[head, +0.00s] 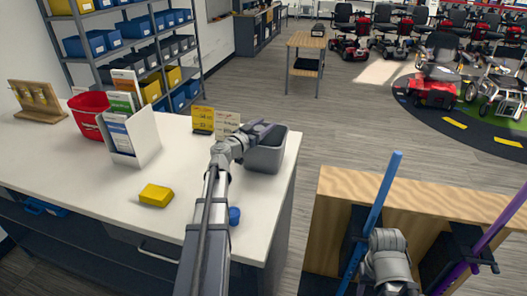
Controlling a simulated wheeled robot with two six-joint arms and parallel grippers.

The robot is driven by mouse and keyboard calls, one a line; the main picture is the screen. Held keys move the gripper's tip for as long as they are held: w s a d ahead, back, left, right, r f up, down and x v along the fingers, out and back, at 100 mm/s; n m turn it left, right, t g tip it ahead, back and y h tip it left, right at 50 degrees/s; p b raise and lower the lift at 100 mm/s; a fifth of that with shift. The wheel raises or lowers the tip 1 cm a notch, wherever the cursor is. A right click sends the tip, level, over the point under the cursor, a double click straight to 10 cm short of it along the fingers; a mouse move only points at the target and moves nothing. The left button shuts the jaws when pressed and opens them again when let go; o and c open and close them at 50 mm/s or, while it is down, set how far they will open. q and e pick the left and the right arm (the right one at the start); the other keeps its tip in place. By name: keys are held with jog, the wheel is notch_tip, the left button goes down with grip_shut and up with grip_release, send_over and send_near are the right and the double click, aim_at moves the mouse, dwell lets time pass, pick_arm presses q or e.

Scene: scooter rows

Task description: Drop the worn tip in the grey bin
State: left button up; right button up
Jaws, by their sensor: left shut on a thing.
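The grey bin (266,158) is an open-topped tub near the right edge of the white counter. My left gripper (262,130) is over the bin's rim, seen from behind. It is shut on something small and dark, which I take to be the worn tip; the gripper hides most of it. My right arm shows only as a grey link at the bottom right, and its gripper is not visible.
The white counter (95,190) holds a yellow block (156,195), a blue round piece (234,215), a leaflet holder (135,142), a red bin (88,112) and yellow cards (203,118). A wooden stand (440,205) with a blue cane (378,205) and a purple cane (490,232) is at right.

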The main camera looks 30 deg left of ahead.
aim_at(264, 148)
pick_arm(q)
jog(key=o, duration=1.4)
jog(key=shift+s, duration=0.1)
jog(key=s, duration=0.7)
jog(key=shift+s+a, duration=0.3)
jog(key=shift+a, duration=0.15)
